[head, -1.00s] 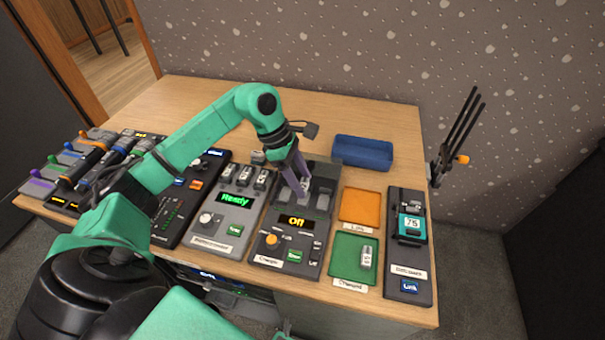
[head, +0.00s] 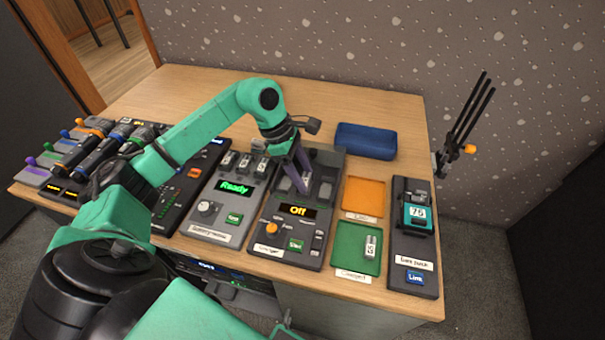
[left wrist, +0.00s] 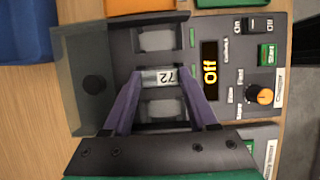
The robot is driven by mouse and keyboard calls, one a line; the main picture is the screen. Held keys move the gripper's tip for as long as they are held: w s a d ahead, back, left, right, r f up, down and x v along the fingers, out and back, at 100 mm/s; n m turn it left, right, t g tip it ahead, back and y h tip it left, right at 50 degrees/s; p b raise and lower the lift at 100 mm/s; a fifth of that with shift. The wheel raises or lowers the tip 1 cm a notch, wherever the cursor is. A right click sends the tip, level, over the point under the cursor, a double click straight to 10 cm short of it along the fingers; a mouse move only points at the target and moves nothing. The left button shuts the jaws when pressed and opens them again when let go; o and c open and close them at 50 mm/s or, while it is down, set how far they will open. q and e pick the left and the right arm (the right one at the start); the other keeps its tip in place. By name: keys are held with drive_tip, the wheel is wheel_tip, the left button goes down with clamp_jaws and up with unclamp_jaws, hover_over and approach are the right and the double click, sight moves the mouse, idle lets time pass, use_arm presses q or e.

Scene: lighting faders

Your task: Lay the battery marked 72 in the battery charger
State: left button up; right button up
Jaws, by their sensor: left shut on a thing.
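The battery marked 72 (left wrist: 158,78) is pale grey and sits between the fingertips of my left gripper (left wrist: 157,84) in the left wrist view. My left gripper (head: 303,190) is shut on it, over the battery charger (head: 299,229) in the head view. The charger (left wrist: 222,28) is dark grey, with an orange knob, a green Start button and a display reading Off. The wrist view shows one pale bay (left wrist: 160,40) above the battery and another pale bay (left wrist: 166,108) below it. I cannot tell whether the battery touches the charger. My right gripper is not in view.
Left of the charger, a unit reading Ready (head: 202,225) holds several batteries. To the right are an orange tray (head: 363,198), a green tray (head: 346,260) holding a battery, and a dark unit (head: 413,250) marked 75. A blue bin (head: 366,141) stands behind.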

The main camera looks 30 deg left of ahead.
use_arm(q)
drive_tip(key=shift+s+f, duration=0.15)
drive_tip(key=shift+f, duration=0.25)
drive_tip(key=shift+s+f+b, duration=0.15)
drive_tip(key=shift+f+b, duration=0.15)
drive_tip(key=shift+b, duration=0.1)
drive_tip(key=shift+d+f, duration=0.1)
drive_tip(key=o, duration=1.4)
drive_tip(key=shift+f, duration=0.1)
drive_tip(key=shift+s, duration=0.1)
drive_tip(key=c, duration=0.4)
drive_tip(key=shift+w+r+p, duration=0.2)
drive_tip(key=shift+r+p, duration=0.2)
drive_tip(key=shift+r, duration=0.25)
drive_tip(key=shift+w+r+p, duration=0.2)
drive_tip(key=shift+r+p, duration=0.2)
drive_tip(key=shift+r, duration=0.25)
wheel_tip(320, 180, up, 3)
drive_tip(key=shift+f+p, duration=0.15)
drive_tip(key=shift+p, duration=0.65)
drive_tip(key=shift+r+p, duration=0.3)
drive_tip(key=shift+r, duration=0.3)
